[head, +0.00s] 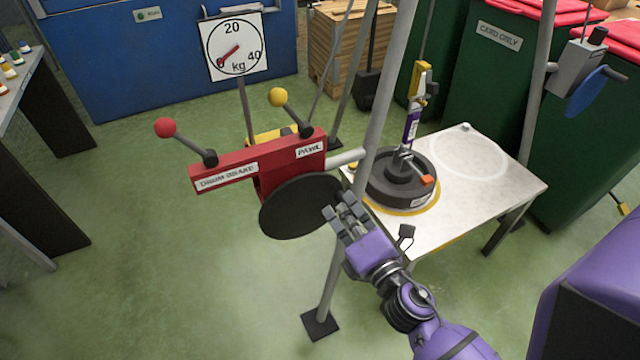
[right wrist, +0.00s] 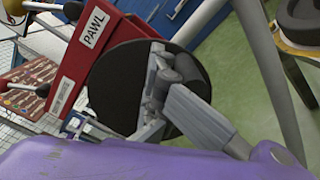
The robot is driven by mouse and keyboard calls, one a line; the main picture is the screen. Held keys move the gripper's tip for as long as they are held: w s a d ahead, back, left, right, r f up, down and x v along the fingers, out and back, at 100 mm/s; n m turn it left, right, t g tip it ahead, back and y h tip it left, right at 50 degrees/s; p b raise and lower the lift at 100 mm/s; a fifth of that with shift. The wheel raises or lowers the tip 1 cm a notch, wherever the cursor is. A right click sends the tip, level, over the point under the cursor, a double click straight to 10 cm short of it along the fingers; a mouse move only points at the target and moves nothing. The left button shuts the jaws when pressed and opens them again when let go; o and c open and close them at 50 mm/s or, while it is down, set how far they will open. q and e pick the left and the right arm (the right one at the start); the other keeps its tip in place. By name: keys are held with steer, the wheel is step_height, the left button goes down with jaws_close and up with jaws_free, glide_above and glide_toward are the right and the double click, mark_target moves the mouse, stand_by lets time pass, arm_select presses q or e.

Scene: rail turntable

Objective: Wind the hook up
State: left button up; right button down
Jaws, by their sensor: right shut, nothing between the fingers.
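The red winch (head: 240,160) carries a "DRUM BRAKE" label with a red-knobbed lever (head: 166,128) and a "PAWL" label with a yellow-knobbed lever (head: 278,97). A black disc (head: 297,208) is on its near side. My right gripper (head: 342,214) is shut and empty by the disc's right edge; in the right wrist view its fingers (right wrist: 160,88) overlap the disc (right wrist: 112,85), contact unclear. The hook tackle (head: 413,118), with a yellow upper part, hangs over a dark round weight (head: 385,180) on the white table. Whether it is hooked on is unclear. My left gripper is out of view.
The white table (head: 505,190) has an empty outlined circle on its right. Grey tripod legs (head: 330,280) stand close to my right gripper. Green bins (head: 500,75) stand behind. The floor at left front is clear.

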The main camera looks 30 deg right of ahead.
steer(key=shift+f, duration=0.25)
steer(key=shift+f, duration=0.2)
step_height(320, 180, down, 2)
steer(key=m+b, duration=0.2)
steer(key=m, duration=0.1)
steer(key=shift+f+m, duration=0.15)
steer(key=shift+m, duration=0.15)
steer(key=shift+d, duration=0.1)
steer(key=shift+f+m+b, duration=0.3)
steer(key=shift+f+m, duration=0.1)
steer(key=shift+m, duration=0.2)
steer(key=shift+a+f+m+b, duration=0.15)
steer(key=shift+a+f+m, duration=0.1)
steer(key=shift+f+m, duration=0.3)
steer(key=shift+a+f+m+b, duration=0.15)
steer(key=shift+a+f+m, duration=0.15)
steer(key=shift+m, duration=0.35)
